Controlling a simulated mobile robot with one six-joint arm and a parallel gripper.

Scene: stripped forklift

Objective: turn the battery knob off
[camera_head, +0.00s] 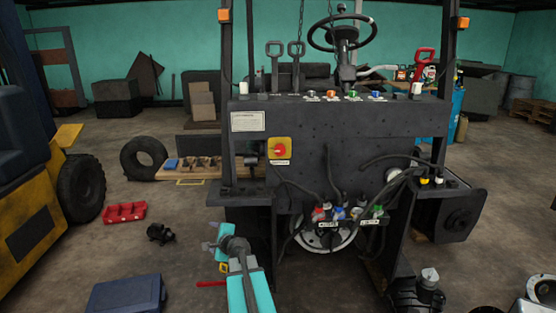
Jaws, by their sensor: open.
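A red knob (280,150) sits on a yellow square plate on the left part of the forklift's dark panel. A small label (279,162) is below it, too small to read. The knob's exact turn position is too small to tell. My gripper (211,237) is at the lower middle left, at the end of my teal arm. It is open and empty, pointing left, below and left of the knob and apart from it.
The stripped forklift's dark panel (350,128) fills the middle, with hanging cables and coloured connectors (340,213) below. A red tray (125,212), a dark part (162,233) and a blue box (126,294) lie on the floor at left. The floor between them is clear.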

